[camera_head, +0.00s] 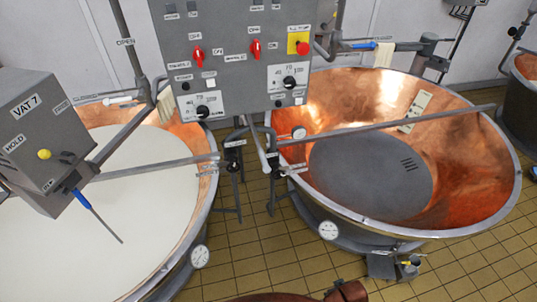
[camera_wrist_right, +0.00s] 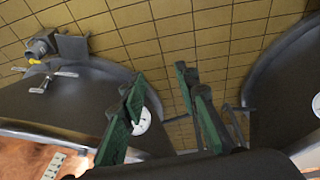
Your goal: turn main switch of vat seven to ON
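A grey control panel (camera_head: 230,75) hangs between two vats in the head view. It carries two red rotary switches, a left one (camera_head: 197,55) and a right one (camera_head: 255,48). Both handles stand about upright, with small labels around them; I cannot tell for sure which is vat seven's main switch. A grey box labelled VAT 7 (camera_head: 42,135) is at the left, above a vat full of white liquid (camera_head: 100,215). My right gripper (camera_wrist_right: 160,85) is open and empty in the right wrist view, above the floor between dark vat sides. My left gripper is out of view.
A red emergency button (camera_head: 302,47) on a yellow plate and several dials are on the panel. An empty copper vat (camera_head: 460,130) stands at the right. Metal bars cross both vats. A blue-handled probe (camera_head: 95,213) hangs from the box. Tiled floor (camera_head: 255,235) shows between the vats.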

